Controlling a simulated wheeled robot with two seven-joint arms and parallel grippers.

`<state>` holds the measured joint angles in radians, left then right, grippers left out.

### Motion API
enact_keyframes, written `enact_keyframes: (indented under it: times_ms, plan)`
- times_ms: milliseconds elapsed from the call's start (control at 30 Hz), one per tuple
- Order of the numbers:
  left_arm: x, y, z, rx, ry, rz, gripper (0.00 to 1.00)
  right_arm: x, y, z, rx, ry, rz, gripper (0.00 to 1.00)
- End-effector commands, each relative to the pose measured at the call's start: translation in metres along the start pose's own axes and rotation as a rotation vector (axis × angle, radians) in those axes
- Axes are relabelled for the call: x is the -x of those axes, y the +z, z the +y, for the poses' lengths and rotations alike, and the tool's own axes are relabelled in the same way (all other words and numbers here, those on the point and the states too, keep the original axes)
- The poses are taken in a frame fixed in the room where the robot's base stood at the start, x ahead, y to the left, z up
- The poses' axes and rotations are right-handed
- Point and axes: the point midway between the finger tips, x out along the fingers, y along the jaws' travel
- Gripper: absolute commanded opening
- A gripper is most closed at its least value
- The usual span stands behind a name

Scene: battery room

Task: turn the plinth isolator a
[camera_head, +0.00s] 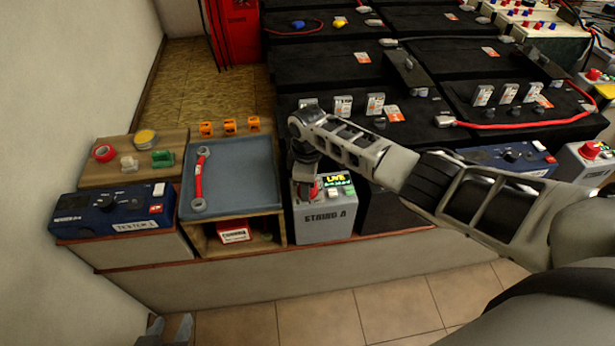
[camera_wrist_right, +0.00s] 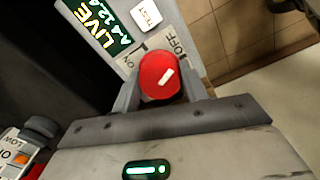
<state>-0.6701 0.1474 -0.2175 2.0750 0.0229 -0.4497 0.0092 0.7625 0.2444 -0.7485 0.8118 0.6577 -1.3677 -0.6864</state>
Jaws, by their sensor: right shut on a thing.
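The plinth isolator is a grey box (camera_head: 325,207) marked STRING A, standing at the plinth's front edge. Its red knob (camera_wrist_right: 161,76) sits between ON and OFF labels in the right wrist view. The knob's white mark slants toward the upper right, on the OFF side. The green display (camera_wrist_right: 103,28) reads LIVE. My right gripper (camera_head: 308,190) reaches over the box and is shut on the red knob, which also shows at the box top in the head view.
A blue-grey tray (camera_head: 235,165) with a red-handled spanner (camera_head: 199,180) lies left of the box. A blue tester (camera_head: 115,210) stands further left. Black batteries (camera_head: 330,65) fill the space behind. The tiled floor (camera_head: 320,310) in front is clear.

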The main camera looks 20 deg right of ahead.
Motion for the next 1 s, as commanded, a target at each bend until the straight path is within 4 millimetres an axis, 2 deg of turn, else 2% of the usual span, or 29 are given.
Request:
enact_keyframes:
  times_ms: [200, 500, 1000]
  plan:
    - [0.0048, -0.0054, -0.0016, -0.016, -0.004, -0.008, 0.36, 0.0022, -0.0004, -0.0011, -0.191, -0.003, -0.001, 0.2]
    - [0.0068, -0.0079, -0.0026, -0.018, -0.007, -0.008, 0.36, 0.0012, -0.0002, -0.0008, -0.381, -0.002, -0.002, 0.2]
    - [0.0058, -0.0077, -0.0024, -0.005, -0.012, -0.011, 0.36, 0.0004, -0.0002, 0.0001, -0.48, 0.0, 0.0, 0.2]
